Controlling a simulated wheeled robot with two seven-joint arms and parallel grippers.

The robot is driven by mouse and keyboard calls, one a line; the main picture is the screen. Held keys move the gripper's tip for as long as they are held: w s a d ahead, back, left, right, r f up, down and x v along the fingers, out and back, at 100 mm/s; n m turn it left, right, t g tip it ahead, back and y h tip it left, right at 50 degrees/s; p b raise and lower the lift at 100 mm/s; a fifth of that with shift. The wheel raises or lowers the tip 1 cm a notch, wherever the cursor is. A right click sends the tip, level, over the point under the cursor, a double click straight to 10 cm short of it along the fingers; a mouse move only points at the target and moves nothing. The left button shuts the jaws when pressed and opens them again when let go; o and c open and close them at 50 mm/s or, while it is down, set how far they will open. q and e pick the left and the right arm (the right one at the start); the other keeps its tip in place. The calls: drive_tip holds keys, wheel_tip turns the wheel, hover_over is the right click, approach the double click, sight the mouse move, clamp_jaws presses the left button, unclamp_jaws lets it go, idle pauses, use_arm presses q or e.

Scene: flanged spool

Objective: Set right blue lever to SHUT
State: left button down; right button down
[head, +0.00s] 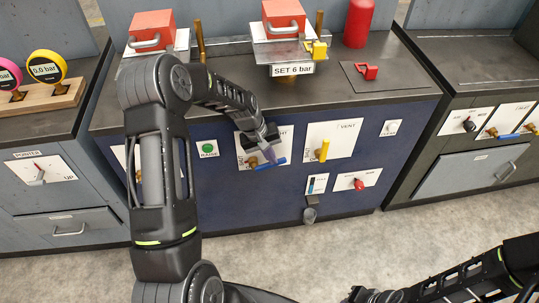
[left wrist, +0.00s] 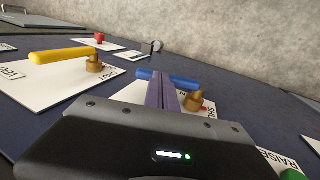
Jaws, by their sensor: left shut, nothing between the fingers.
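A blue lever (head: 270,163) with a brass hub is on a white plate on the dark blue front of the middle cabinet. In the head view it lies nearly level, its handle pointing right. My left gripper (head: 268,138) is shut and empty, its fingertips close above the lever. In the left wrist view the shut purple fingers (left wrist: 162,93) overlap the blue handle (left wrist: 180,81); I cannot tell whether they touch it. A SHUT label (left wrist: 210,116) shows beside the hub. Another blue lever (head: 509,136) is on the right cabinet.
A yellow lever (head: 324,150) stands upright on the neighbouring plate, right of the blue one. A green button (head: 208,147) is to the left. A red knob (head: 359,184) and a grey knob (head: 310,214) are lower down. The floor in front is clear.

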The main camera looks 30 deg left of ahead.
use_arm(q)
drive_tip(key=shift+w+d+f+g+y, duration=0.3)
drive_tip(key=shift+d+f+g+y, duration=0.1)
drive_tip(key=shift+d+g+y, duration=0.15)
drive_tip(key=shift+w+d+f+y, duration=0.1)
drive_tip(key=shift+f+y, duration=0.15)
drive_tip(key=shift+y, duration=0.1)
drive_tip(key=shift+w+d+f+g+b, duration=0.1)
drive_tip(key=shift+w+f+g+b, duration=0.15)
drive_tip(key=shift+f+b, duration=0.45)
drive_tip(key=shift+s+r, duration=0.1)
drive_tip(key=shift+r, duration=0.15)
use_arm(e)
drive_tip(key=shift+f, duration=0.55)
